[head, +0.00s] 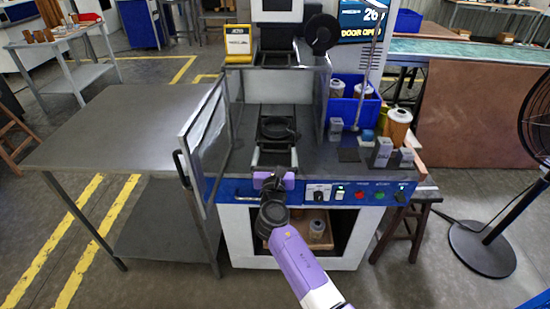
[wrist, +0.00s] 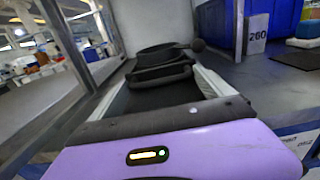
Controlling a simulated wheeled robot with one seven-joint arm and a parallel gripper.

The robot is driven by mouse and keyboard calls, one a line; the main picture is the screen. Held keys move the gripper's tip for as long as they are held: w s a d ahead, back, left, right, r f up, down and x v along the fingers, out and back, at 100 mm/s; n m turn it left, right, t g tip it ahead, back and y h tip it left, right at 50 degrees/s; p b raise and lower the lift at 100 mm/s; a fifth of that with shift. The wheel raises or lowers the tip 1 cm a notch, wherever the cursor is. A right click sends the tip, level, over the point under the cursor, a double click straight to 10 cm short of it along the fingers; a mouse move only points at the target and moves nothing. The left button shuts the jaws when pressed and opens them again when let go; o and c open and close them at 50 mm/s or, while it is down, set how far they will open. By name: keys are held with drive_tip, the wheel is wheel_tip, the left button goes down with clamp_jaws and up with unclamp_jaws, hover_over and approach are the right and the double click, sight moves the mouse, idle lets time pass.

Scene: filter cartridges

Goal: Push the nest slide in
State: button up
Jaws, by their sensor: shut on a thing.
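The nest slide carries a round black nest (head: 277,128) and runs on pale rails into the open bay of the blue-and-white machine. In the wrist view the nest (wrist: 160,65) sits ahead of my gripper, between the rails. My purple gripper (head: 272,180) is at the front end of the slide, just above the blue control panel. It is shut on the slide's front end, apparently its handle; the fingertips and the grasped part are mostly hidden. In the wrist view the purple gripper body (wrist: 160,145) fills the bottom.
The machine's clear door (head: 203,128) stands swung open on the left. A steel table (head: 115,125) is beyond it. Right of the bay are grey blocks (head: 382,152), a filter cartridge (head: 397,130) and a blue bin (head: 354,103). The screen (head: 368,22) reads "DOOR OPEN".

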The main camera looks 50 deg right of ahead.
drive_tip(key=shift+w+a, duration=0.15)
drive_tip(key=o, duration=1.8)
drive_tip(key=v, duration=0.8)
drive_tip(key=shift+c, duration=0.4)
